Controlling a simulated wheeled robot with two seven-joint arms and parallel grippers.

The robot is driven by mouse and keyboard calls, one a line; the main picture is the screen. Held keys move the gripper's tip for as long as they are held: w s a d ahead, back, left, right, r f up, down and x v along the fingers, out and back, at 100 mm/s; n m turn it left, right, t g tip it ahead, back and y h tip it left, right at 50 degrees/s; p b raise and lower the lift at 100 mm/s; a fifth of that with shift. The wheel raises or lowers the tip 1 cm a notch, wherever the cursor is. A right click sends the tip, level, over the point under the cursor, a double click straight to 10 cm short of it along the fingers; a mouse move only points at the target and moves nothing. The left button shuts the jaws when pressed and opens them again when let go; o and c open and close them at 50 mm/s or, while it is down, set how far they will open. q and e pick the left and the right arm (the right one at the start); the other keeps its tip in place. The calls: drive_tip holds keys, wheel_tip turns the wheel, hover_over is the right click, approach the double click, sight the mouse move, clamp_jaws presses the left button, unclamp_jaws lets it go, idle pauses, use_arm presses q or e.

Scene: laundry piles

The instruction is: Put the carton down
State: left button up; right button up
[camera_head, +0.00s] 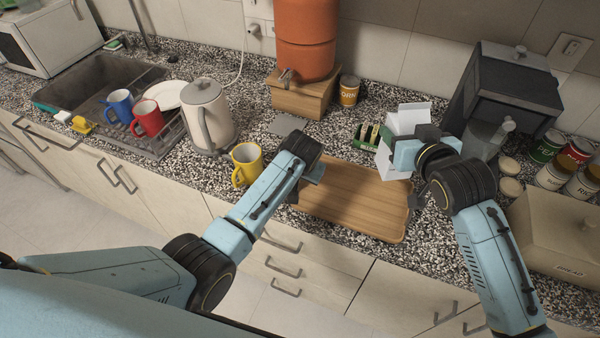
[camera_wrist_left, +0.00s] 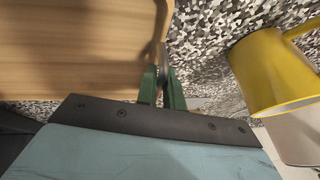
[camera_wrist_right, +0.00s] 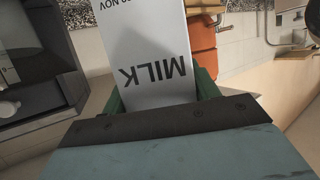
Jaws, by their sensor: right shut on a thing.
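My right gripper (camera_head: 400,153) is shut on a white milk carton (camera_head: 408,118), with a green finger on each side of it. "MILK" reads upside down on the carton (camera_wrist_right: 150,60) in the right wrist view. In the head view the carton is above the back right part of the wooden tray (camera_head: 345,208), partly hidden by the gripper. I cannot tell whether its base touches anything. My left gripper (camera_wrist_left: 162,85) is at the tray's left edge with its fingers close together. I see nothing clearly held between them.
A yellow mug (camera_head: 246,165) stands left of my left gripper. A dark dispenser (camera_head: 510,90), several cans and a bread box (camera_head: 555,230) crowd the right. The tray's middle is bare.

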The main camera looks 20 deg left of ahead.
use_arm(q)
clamp_jaws()
use_arm(e)
drive_tip(key=shift+m+t+h, duration=0.3)
drive_tip(key=shift+m+h, duration=0.4)
drive_tip(key=shift+h, duration=0.1)
wheel_tip(320, 180, down, 9)
drive_tip(key=shift+f, duration=2.5)
drive_tip(key=shift+f, duration=0.1)
drive_tip(key=o, duration=1.4)
drive_tip(key=shift+f, duration=0.15)
